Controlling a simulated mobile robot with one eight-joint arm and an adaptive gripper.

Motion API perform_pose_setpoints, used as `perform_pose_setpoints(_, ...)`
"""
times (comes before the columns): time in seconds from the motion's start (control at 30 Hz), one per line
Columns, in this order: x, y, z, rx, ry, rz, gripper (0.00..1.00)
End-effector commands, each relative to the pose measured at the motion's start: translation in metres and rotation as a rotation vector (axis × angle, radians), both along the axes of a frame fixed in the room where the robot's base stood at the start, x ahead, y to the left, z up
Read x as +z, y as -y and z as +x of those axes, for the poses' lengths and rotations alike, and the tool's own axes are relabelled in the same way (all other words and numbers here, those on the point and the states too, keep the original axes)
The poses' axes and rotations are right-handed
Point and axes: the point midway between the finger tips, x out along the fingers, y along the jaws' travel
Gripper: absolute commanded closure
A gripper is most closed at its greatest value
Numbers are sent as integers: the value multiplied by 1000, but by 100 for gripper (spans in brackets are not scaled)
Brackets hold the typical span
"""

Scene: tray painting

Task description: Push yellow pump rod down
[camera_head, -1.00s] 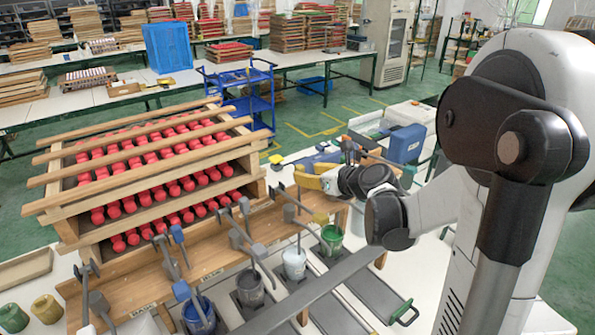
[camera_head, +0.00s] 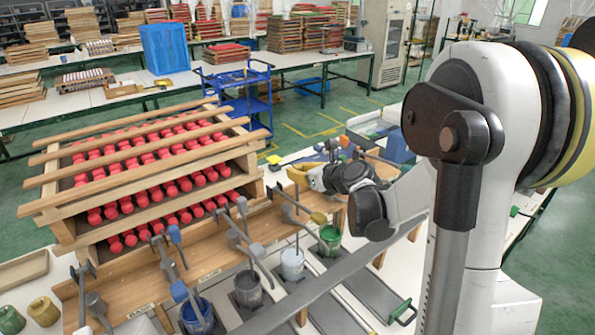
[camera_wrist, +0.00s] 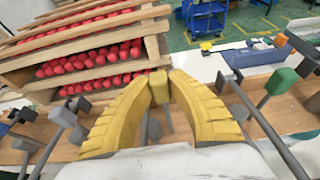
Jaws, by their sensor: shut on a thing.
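In the wrist view, a small yellow block (camera_wrist: 159,88), which looks like the end of the yellow pump rod, sits between the fingertips of my gripper. The gripper's two curved yellow fingers close on it from left and right. In the head view, my gripper (camera_head: 297,174) reaches leftward over the wooden pump rack (camera_head: 218,246). The join between block and rod is not clear.
Grey pump levers stand to the left of my gripper; a green handle (camera_wrist: 283,80) stands to its right in the wrist view. A wooden rack of red pieces (camera_head: 150,209) rises behind on the left. A blue pot (camera_head: 197,314) and other pots line the front.

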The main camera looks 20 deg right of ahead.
Motion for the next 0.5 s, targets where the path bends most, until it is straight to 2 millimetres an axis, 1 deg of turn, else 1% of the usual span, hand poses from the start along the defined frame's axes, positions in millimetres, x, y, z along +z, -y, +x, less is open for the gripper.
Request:
perform_pose_setpoints(0.1,-1,0,1,0,1,0,100)
perform_pose_setpoints(0.17,-5,0,1,0,1,0,100)
perform_pose_setpoints(0.4,-38,0,1,1,1,1,100)
perform_pose_setpoints(0.5,-41,0,1,1,1,1,100)
